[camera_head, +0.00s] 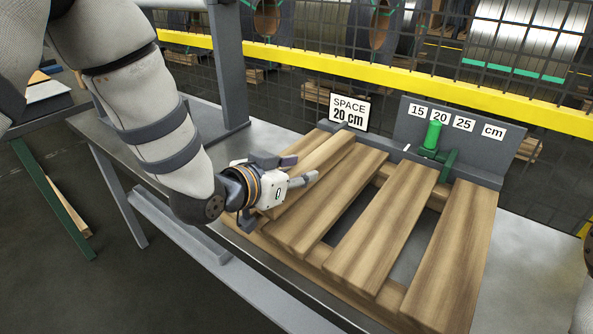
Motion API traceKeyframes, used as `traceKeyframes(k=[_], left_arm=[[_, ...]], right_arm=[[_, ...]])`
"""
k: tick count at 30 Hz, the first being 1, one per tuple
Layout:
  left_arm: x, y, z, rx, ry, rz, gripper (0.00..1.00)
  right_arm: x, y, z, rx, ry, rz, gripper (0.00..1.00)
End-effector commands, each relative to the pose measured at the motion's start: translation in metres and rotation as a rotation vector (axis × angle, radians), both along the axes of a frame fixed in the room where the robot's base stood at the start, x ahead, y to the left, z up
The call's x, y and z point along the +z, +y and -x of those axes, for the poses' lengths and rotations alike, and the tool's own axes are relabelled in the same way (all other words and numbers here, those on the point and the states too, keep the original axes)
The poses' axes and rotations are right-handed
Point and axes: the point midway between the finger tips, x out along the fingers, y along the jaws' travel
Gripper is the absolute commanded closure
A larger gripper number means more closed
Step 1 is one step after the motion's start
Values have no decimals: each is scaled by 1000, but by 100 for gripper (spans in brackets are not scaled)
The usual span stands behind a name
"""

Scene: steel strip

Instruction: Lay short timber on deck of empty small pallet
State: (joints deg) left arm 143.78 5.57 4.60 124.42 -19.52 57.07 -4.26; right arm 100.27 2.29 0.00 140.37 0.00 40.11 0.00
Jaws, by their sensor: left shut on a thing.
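The small pallet (372,244) lies on the metal bench, with several wooden deck boards running away from me and gaps between them. My left gripper (306,168) is over the pallet's left side, its fingers shut on a narrow light timber (328,152). This timber runs roughly in line with the deck boards, at the pallet's left edge. The gripper hides its near part, so I cannot tell whether it rests on the deck or is just above it. My right gripper is out of view.
A grey plate (456,142) marked 15, 20, 25 cm stands behind the pallet, with a green stop (432,138) near 20. A sign (349,110) reads "SPACE 20 cm". A grey post (229,70), mesh fence and yellow rail (400,83) stand behind the bench.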

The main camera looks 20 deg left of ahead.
Motion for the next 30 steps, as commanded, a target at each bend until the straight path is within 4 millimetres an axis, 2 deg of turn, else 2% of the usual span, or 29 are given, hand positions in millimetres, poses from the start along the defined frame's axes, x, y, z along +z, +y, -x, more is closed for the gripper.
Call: traceKeyframes(k=[8, 9, 12, 22, 30], left_arm=[[-5, 0, 0, 0, -1, 0, 100], [-5, 0, 0, 0, -2, 1, 65], [-5, 0, 0, 0, -2, 1, 44], [-4, 2, 3, 0, 1, 1, 44], [17, 18, 50, 2, 0, 2, 44]], right_arm=[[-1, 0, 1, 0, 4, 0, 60], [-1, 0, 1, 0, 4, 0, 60], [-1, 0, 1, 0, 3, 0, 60], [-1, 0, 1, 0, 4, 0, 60], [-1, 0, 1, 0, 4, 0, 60]])
